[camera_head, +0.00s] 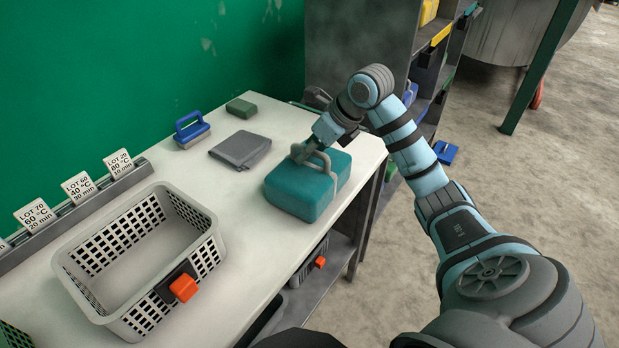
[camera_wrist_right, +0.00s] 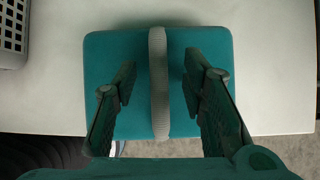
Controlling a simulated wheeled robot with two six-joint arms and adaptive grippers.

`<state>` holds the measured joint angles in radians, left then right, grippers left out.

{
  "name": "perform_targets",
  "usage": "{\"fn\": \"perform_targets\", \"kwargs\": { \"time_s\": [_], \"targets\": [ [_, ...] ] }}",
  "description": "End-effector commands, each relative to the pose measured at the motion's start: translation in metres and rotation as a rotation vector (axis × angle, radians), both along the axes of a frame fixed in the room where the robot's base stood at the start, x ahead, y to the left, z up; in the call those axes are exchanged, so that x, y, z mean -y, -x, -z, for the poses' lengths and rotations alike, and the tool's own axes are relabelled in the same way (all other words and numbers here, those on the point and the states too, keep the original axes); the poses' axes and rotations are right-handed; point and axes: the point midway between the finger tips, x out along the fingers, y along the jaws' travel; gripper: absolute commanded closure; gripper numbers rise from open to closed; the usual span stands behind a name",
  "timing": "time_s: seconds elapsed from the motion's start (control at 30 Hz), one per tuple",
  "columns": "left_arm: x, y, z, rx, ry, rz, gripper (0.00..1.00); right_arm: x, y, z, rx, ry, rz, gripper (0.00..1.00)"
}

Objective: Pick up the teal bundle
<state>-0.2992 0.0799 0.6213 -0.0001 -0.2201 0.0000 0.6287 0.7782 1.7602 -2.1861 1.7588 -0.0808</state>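The teal bundle (camera_head: 300,190) is a rounded block with a pale grey loop handle (camera_head: 327,163). It sits on the white table near its right edge. It also fills the middle of the right wrist view (camera_wrist_right: 205,50), with its handle (camera_wrist_right: 159,85) running upright in the picture. My right gripper (camera_head: 308,150) is over the bundle's top at the handle. In the right wrist view its two fingers are apart, one on each side of the handle, with gaps between. My left gripper is not in view.
A grey basket (camera_head: 205,236) with an orange tag stands front left. A blue-handled block (camera_head: 191,133), a folded grey cloth (camera_head: 240,149) and a green block (camera_head: 241,108) lie behind. Lot cards (camera_head: 77,188) line the left. A grey shelf (camera_head: 350,40) stands beyond the table.

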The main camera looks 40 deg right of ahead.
Motion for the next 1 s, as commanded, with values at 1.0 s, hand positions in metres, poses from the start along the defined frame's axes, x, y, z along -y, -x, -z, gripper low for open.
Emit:
{"fn": "perform_targets", "kwargs": {
  "time_s": [1.0],
  "targets": [
    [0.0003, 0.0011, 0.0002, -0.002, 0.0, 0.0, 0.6, -0.0008, -0.0026, 0.002, 0.003, 0.0, 0.0, 1.0]
  ]
}}
